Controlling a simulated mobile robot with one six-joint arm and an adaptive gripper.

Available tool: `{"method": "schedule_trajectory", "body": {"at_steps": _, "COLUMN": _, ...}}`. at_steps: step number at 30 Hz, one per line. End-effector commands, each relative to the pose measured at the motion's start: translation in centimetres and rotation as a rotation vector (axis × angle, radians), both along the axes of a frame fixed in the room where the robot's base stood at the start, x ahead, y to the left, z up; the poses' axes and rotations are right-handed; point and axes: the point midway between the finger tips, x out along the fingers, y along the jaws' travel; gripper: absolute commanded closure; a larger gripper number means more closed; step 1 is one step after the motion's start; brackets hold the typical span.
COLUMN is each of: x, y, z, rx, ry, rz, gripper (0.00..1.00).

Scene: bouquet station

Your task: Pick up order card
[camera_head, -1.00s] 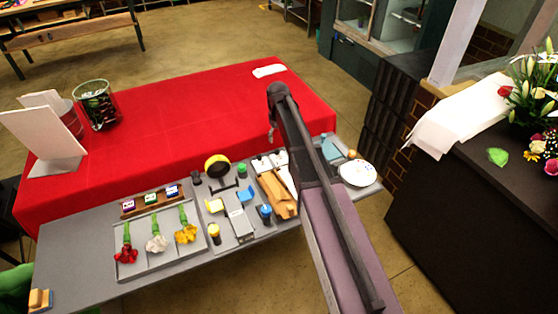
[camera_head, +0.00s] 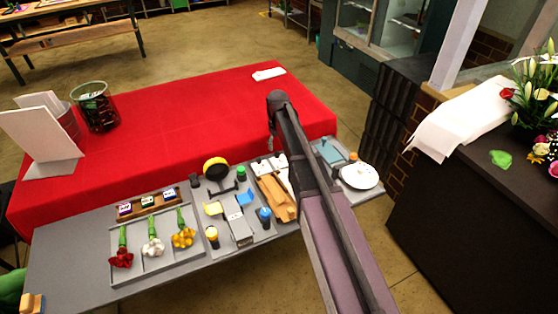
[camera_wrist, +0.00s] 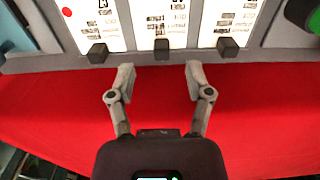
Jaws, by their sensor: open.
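Three white cards with printed black text stand side by side at the top of the wrist view: a left card with a red dot (camera_wrist: 92,18), a middle card (camera_wrist: 160,15) and a right card (camera_wrist: 232,18). A small dark block sits at the lower edge of each. Two small white cards (camera_head: 262,166) show beside my arm in the head view; I cannot tell which card is the order card. My gripper (camera_wrist: 160,72) is open and empty, just short of the middle card's block, over red cloth. My arm hides the gripper in the head view.
A grey station top (camera_head: 75,247) holds a flower tray (camera_head: 137,262), tools, a white plate (camera_head: 360,175) and a green-capped item (camera_wrist: 303,14) close to the right card.

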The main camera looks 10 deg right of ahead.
Motion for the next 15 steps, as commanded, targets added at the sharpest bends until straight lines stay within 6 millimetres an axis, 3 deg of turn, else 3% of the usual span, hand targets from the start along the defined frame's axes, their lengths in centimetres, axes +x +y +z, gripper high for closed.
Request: {"method": "schedule_trajectory", "body": {"at_steps": 15, "x": 0.2, "y": 0.2, "z": -4.1, "rx": 0.000, "ry": 0.000, "rz": 0.000, "gripper": 0.34}}
